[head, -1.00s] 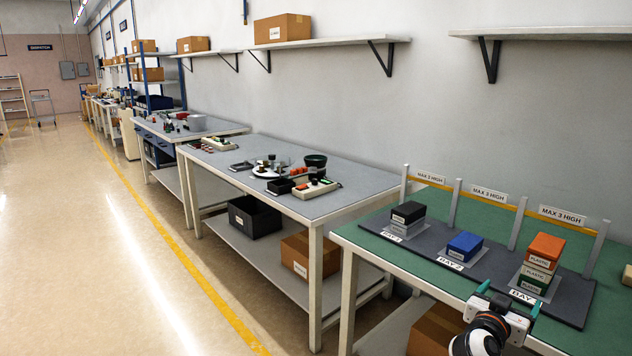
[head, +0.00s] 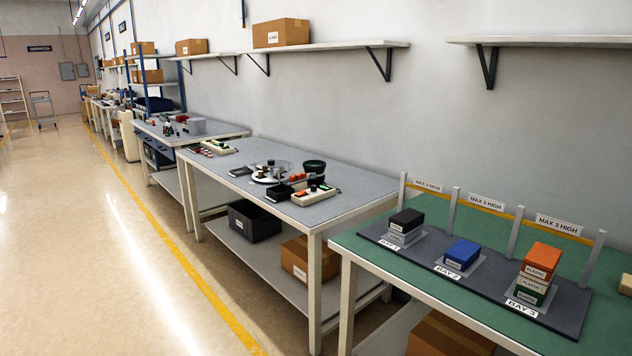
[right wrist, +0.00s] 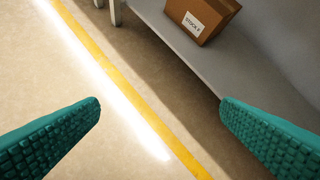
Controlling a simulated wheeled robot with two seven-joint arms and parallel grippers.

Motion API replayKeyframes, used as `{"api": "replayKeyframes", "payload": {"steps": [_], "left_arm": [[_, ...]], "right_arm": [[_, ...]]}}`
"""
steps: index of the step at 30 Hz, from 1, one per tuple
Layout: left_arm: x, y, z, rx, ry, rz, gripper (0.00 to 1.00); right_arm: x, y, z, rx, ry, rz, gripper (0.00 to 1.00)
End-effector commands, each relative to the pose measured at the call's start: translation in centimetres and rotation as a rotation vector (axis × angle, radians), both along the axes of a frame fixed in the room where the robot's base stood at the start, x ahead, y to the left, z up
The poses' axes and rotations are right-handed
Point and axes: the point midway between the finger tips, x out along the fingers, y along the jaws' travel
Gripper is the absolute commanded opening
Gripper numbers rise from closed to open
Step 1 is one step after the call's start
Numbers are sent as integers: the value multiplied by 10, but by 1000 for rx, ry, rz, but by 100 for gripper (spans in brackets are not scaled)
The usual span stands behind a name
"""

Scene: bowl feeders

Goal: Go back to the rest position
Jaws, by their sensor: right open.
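My right gripper (right wrist: 160,118) shows in the right wrist view with its two green ridged fingers wide apart. Nothing is between them; bare floor and a yellow line lie beyond. It is out of the head view. My left gripper is in neither view. On the green bench (head: 400,262), the dark bay board (head: 480,278) holds a black box on a grey one (head: 406,224) in bay 1. A blue box (head: 463,253) is in bay 2. In bay 3 an orange box (head: 541,259) tops a stack with a white and a green box.
A grey bench (head: 350,190) with small parts stands left of the green one. A cardboard box (right wrist: 203,15) sits on a low shelf (right wrist: 185,50) in the right wrist view. The floor (head: 90,260) at left is open, with a yellow line (head: 180,266).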

Motion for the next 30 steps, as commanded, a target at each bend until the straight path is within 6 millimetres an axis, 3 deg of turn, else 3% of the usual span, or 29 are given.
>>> {"api": "replayKeyframes", "payload": {"steps": [1, 6, 12, 15, 18, 21, 30], "left_arm": [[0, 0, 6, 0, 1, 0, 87], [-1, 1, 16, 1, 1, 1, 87], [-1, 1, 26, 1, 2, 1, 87], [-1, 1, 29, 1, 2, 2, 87], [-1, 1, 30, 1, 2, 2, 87], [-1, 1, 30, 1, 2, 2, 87], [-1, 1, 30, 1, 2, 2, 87]], "right_arm": [[-36, 6, -24, 19, 70, 26, 87], [-150, 25, -86, 86, 260, 100, 87], [-284, 36, -125, 150, 447, 147, 87], [-334, 38, -133, 168, 509, 158, 87], [-365, 38, -136, 178, 545, 162, 87], [-380, 38, -137, 183, 564, 163, 87], [-381, 38, -137, 182, 565, 164, 87]]}}
